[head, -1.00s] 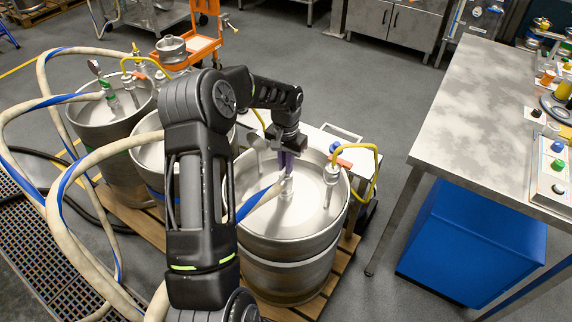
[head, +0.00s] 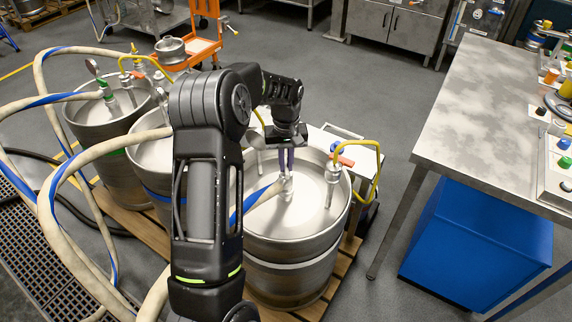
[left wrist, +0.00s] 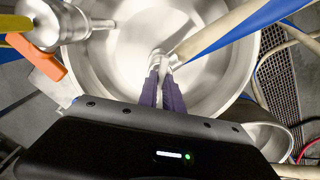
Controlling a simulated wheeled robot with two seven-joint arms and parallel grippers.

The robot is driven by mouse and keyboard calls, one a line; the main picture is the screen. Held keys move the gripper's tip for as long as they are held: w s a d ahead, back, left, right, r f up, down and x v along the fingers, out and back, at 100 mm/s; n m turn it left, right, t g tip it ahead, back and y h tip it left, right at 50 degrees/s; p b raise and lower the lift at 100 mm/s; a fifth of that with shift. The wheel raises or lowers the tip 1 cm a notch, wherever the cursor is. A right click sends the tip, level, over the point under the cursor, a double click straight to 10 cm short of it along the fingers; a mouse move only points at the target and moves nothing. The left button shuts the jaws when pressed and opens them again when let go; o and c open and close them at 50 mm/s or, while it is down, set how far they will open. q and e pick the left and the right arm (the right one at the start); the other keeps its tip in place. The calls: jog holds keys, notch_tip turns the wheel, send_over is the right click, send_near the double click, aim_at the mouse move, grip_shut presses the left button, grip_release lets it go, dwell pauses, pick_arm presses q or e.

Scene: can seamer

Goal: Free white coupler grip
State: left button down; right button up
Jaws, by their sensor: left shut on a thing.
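The white coupler (head: 286,187) stands at the middle of the nearest steel keg (head: 290,250), with a beige and blue hose (head: 262,198) joined to it. My left gripper (head: 286,170) comes down over it from above, its purple fingers pointing down. In the left wrist view the two fingers (left wrist: 161,75) converge and are shut on the white coupler (left wrist: 160,58); the fingers partly hide it. The hose (left wrist: 215,32) runs off to the upper right there. My right gripper is not in view.
A second coupler with a yellow hose and orange lever (head: 333,172) stands on the same keg, close to the right. Two more kegs with hoses stand to the left on a pallet. A steel table (head: 470,110) over a blue box (head: 470,240) is at right.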

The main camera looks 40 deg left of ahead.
aim_at(286, 165)
pick_arm(q)
jog(key=shift+n, duration=0.6)
jog(key=c, duration=1.5)
grip_release()
jog(key=shift+r+b, duration=0.35)
jog(key=shift+r, duration=3.55)
